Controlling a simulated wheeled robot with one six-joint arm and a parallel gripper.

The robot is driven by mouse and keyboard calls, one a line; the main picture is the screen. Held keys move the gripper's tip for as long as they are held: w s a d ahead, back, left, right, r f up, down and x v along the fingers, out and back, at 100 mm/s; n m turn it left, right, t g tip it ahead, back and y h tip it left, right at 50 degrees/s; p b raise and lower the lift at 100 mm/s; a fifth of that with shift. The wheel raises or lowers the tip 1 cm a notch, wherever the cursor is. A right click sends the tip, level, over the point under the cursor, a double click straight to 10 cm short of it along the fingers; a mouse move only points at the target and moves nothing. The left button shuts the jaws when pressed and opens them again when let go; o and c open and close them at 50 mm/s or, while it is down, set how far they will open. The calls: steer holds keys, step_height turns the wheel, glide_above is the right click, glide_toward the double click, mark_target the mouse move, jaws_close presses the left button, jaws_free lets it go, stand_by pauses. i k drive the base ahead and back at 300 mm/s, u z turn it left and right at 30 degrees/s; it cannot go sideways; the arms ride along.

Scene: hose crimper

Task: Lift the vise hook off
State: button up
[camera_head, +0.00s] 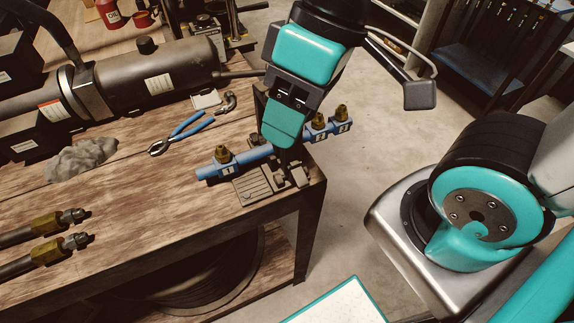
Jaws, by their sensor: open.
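A grey vise (256,188) sits at the near right corner of the wooden bench. A blue manifold bar (208,172) with brass fittings and number labels lies across it, sticking out past the bench edge on the right. My gripper (283,143) comes down from above, directly over the vise and in front of the bar's middle. Its teal finger covers that part, and the fingertips are mostly hidden. It is open; nothing is seen held in it. I cannot pick out the vise hook for sure; it may be behind my gripper.
Blue-handled pliers (182,133) and a small metal elbow piece (228,102) lie behind the vise. A grey rag (82,160) and two hose ends with brass fittings (47,224) are to the left. Open floor lies right of the bench.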

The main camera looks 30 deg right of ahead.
mark_target(297, 176)
steer(key=z, duration=0.35)
steer(key=k, duration=0.95)
steer(key=u, duration=0.75)
